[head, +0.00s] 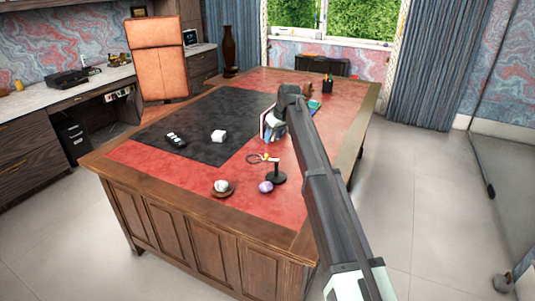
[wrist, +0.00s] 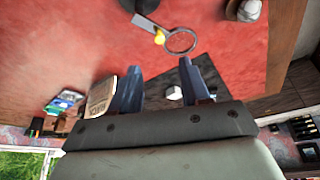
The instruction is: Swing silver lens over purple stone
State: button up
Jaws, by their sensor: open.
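The silver lens (head: 253,158) is a ring on an arm, with a small yellow part (head: 268,157), beside a black stand (head: 277,177) on the red desk leather. In the wrist view the lens (wrist: 181,41) shows beyond my fingertips, with its yellow part and light arm. The purple stone (head: 266,187) lies on the desk just left of the stand's base, in front of the lens and apart from it. I cannot make out the stone in the wrist view. My gripper (wrist: 160,72) is open and empty above the desk, behind the lens; my arm partly hides it in the head view.
A brown bowl (head: 222,193) with a whitish stone stands left of the purple stone. Books (head: 266,120) and a pen holder (head: 327,84) stand behind. Red leather in front is clear.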

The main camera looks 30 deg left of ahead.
aim_at(267, 155)
jog(key=x, duration=1.1)
jog(key=shift+c, duration=0.4)
grip_shut()
